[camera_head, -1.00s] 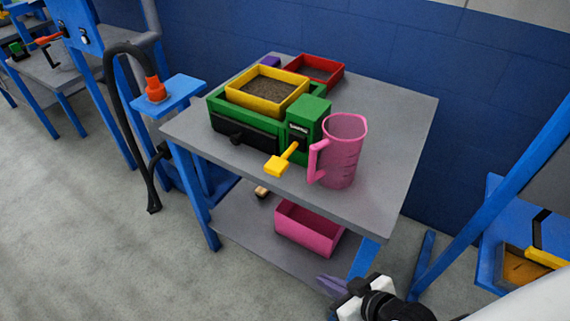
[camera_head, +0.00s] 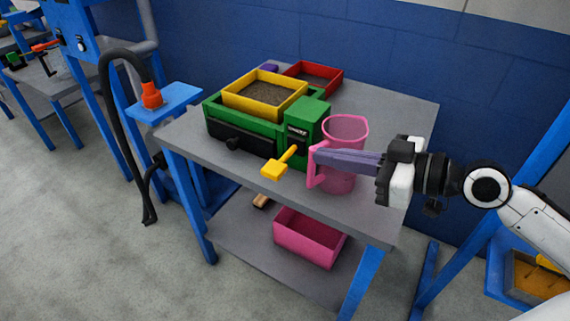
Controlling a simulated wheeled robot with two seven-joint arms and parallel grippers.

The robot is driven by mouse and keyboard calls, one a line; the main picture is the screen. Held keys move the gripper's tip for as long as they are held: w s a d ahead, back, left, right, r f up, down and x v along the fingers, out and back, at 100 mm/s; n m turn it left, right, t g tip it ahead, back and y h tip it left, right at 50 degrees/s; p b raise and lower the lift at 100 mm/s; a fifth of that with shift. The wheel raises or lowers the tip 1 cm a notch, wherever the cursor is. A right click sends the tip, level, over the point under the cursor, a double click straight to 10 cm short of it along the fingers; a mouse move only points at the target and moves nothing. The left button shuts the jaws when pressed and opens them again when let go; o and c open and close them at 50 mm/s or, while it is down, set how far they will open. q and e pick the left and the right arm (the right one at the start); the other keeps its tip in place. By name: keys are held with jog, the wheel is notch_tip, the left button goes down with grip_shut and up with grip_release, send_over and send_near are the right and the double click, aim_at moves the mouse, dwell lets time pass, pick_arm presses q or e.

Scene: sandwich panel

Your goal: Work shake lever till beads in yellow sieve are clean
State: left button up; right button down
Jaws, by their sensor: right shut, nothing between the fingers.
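The yellow sieve (camera_head: 243,101) sits on top of the green shaker (camera_head: 218,118) on the grey table. It holds brownish-grey material; single beads are too small to tell apart. The yellow shake lever (camera_head: 279,166) sticks out from the shaker's front right, slanting down to a block-shaped handle. My right gripper (camera_head: 318,156) has long purple-grey fingers pointing left. It is shut and empty, in front of the pink jug, with its tips near the jug's handle, right of the lever. Whether the tips touch the jug I cannot tell. My left gripper is not in view.
The pink jug (camera_head: 345,128) stands close to the shaker's right side, partly behind my fingers. A red tray (camera_head: 328,83) lies behind the sieve. A pink bin (camera_head: 308,240) is on the lower shelf. The table's right part (camera_head: 400,115) is clear.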

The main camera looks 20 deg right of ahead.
jog(key=shift+w, duration=0.1)
jog(key=p, duration=0.2)
send_over(285, 165)
jog(key=s, duration=0.3)
jog(key=f, duration=0.2)
jog(key=shift+w+a+f, duration=0.15)
jog(key=shift+f, duration=0.6)
jog(key=shift+w+a+f, duration=0.15)
jog(key=shift+w+f, duration=0.05)
jog(key=shift+f, duration=0.6)
jog(key=shift+w+a+f, duration=0.15)
jog(key=shift+f, duration=0.6)
